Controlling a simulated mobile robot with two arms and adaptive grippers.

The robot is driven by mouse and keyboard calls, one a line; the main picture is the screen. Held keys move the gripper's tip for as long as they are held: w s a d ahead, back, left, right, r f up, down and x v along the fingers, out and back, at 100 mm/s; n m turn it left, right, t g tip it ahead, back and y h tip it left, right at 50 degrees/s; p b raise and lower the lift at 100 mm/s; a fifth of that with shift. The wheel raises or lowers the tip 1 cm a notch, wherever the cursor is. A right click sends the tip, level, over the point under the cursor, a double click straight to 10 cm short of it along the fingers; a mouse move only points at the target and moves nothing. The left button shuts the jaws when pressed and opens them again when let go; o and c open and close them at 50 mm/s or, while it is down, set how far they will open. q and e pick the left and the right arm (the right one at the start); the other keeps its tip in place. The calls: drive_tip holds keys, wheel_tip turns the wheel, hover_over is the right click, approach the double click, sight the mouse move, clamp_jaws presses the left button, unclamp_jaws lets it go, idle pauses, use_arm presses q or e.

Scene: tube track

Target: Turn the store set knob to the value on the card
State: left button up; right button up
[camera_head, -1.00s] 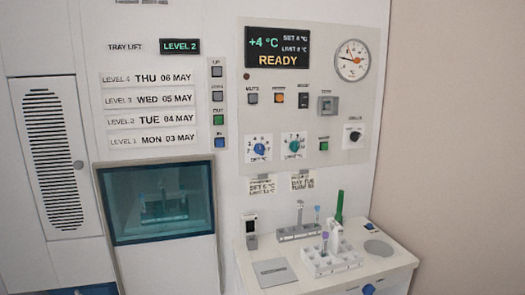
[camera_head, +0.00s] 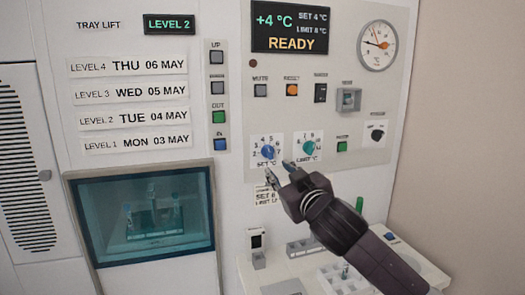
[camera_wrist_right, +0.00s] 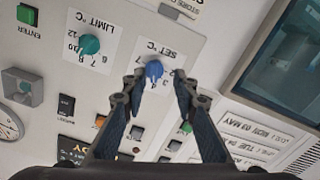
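The blue set knob (camera_head: 268,152) sits on a white dial plate marked "SET °C", low on the control panel. The display (camera_head: 290,27) reads +4 °C, SET 4 °C, LIMIT 8 °C, READY. The card (camera_head: 264,196) hangs under the set dial; its line looks like "SET 6", partly covered by my gripper. My right gripper (camera_head: 278,169) is open and empty just below and right of the set knob. In the right wrist view, which is upside down, the blue knob (camera_wrist_right: 154,70) shows between the spread fingertips (camera_wrist_right: 156,79). Contact cannot be told. My left gripper is out of view.
The green limit knob (camera_head: 309,147) is close on the right of the set knob. Buttons (camera_head: 291,90) and a gauge (camera_head: 377,45) are higher up. A tray lift window (camera_head: 145,212) is at left. A white shelf with racks (camera_head: 340,278) is below, partly behind my arm.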

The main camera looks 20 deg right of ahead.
sight(270, 153)
drive_tip(key=w+r, duration=0.1)
drive_tip(key=w, duration=0.1)
drive_tip(key=w+r+p, duration=0.1)
drive_tip(key=w, duration=0.1)
drive_tip(key=shift+w+r, duration=0.1)
drive_tip(key=shift+r, duration=0.05)
drive_tip(key=shift+w+p, duration=0.45)
drive_tip(key=shift+w, duration=1.05)
drive_tip(key=shift+f, duration=0.2)
drive_tip(key=shift+c, duration=0.3)
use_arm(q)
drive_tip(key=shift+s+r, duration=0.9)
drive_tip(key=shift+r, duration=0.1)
use_arm(e)
clamp_jaws()
